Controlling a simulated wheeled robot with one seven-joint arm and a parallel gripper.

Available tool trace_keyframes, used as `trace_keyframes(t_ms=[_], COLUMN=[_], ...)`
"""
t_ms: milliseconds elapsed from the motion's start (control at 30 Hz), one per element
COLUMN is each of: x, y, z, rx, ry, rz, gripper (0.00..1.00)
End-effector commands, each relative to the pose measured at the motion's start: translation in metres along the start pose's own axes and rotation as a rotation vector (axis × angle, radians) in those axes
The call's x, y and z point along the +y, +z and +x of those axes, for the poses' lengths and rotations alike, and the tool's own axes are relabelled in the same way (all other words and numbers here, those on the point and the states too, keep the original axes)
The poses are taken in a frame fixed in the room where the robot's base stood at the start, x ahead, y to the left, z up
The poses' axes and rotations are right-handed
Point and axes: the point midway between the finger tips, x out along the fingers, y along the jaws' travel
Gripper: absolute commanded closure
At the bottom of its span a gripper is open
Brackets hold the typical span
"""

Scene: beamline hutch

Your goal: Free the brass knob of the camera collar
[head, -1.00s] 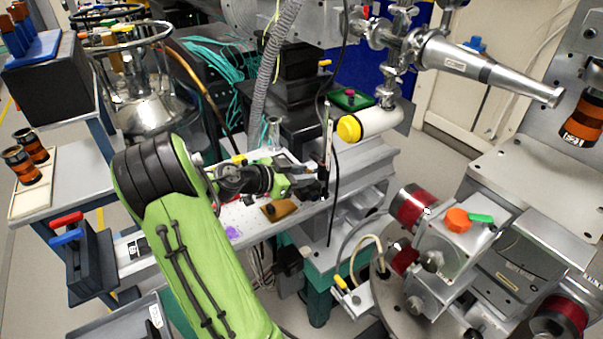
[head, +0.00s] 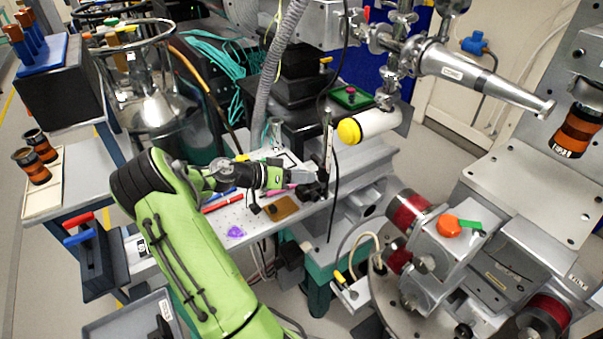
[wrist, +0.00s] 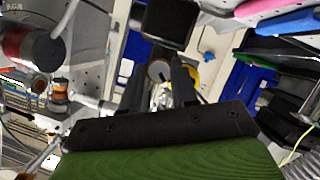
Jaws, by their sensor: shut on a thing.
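The camera collar (head: 318,188) is a small dark block on an upright post (head: 328,150) at the right end of the white breadboard in the head view. My gripper (head: 307,182) reaches it from the left, with its fingers at the collar. In the wrist view my gripper (wrist: 160,84) has its two dark fingers on either side of a small round brownish knob face (wrist: 158,70), below a dark square block (wrist: 167,22). The gripper is shut on this knob. The knob is too small to make out in the head view, and its thread is hidden.
A white cylinder with a yellow cap (head: 350,131) sits just above and right of the post. A black cable hangs beside the post. Red pens (head: 222,203), a brown pad (head: 281,208) and a purple piece (head: 235,232) lie on the breadboard. A red-banded instrument (head: 408,213) stands at right.

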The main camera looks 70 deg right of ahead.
Motion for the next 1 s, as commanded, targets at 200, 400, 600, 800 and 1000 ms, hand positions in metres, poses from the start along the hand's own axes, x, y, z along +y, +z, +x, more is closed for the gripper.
trace_keyframes(t_ms=[200, 400, 600, 800, 1000], x=[-0.0005, -0.0006, -0.0005, -0.0004, -0.0009], y=[0.0000, 0.0001, 0.0001, 0.0000, -0.0009], z=[-0.0003, -0.0002, -0.0001, 0.0000, -0.0098], rx=[0.000, 0.001, 0.001, 0.001, 0.003], ry=[0.005, 0.005, 0.004, 0.005, 0.002], rz=[-0.013, -0.013, -0.013, -0.012, -0.013], gripper=[1.00, 1.00, 0.52, 0.46, 0.46])
